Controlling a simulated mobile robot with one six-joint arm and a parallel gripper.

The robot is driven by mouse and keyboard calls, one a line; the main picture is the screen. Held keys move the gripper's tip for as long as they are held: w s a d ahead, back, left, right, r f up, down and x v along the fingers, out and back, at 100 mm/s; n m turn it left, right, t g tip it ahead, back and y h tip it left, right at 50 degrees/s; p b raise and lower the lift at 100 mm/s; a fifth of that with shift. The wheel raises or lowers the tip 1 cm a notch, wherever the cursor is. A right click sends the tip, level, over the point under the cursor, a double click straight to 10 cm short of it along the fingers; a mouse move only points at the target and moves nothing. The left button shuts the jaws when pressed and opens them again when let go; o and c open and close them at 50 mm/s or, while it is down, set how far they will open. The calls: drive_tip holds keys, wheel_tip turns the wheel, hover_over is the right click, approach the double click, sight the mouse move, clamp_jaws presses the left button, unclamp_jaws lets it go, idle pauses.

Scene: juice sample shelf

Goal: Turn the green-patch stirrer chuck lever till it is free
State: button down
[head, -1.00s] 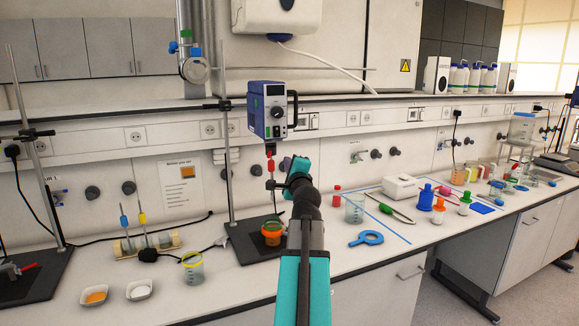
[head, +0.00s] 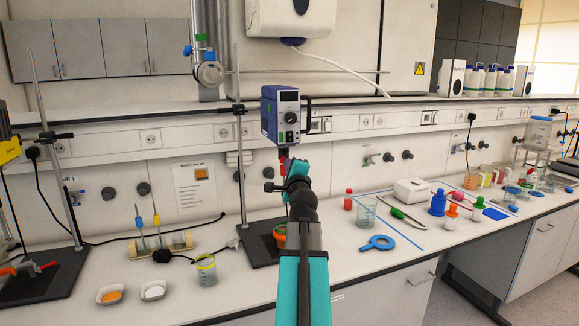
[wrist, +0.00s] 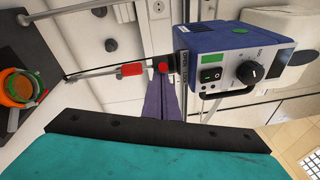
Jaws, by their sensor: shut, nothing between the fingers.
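The green-patch stirrer (head: 283,118) is a blue and white motor box on a stand, upright in the head view. Its green patch (wrist: 208,59) shows beside the switch and black knob in the wrist view. The red chuck lever (wrist: 132,70) sticks out leftward there from the dark chuck end, near an OPEN/LOCK label (wrist: 183,68). My gripper (wrist: 163,84) has its purple fingers shut and empty, their tips just below the chuck and lever in the wrist view. I cannot tell whether they touch. In the head view my arm hides the fingertips and most of the lever.
An orange-and-green-rimmed vessel (wrist: 18,87) stands on the dark stand base below the stirrer. A yellow device (head: 8,142) shows at the left edge.

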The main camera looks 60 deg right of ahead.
drive_tip(key=shift+w+a+r+p, duration=0.1)
drive_tip(key=shift+w+a+p, duration=0.7)
drive_tip(key=shift+p, duration=0.45)
drive_tip(key=shift+w, duration=0.25)
drive_tip(key=shift+s, duration=0.1)
drive_tip(key=s+a+f+b, duration=0.2)
drive_tip(key=s+a+b, duration=0.1)
drive_tip(key=s+b, duration=0.3)
drive_tip(key=shift+s+a, duration=0.3)
drive_tip(key=shift+a, duration=0.1)
drive_tip(key=b, duration=0.2)
drive_tip(key=a+b, duration=0.1)
drive_tip(key=shift+s+a+b, duration=0.1)
drive_tip(key=shift+s+b, duration=0.2)
drive_tip(key=shift+b, duration=0.1)
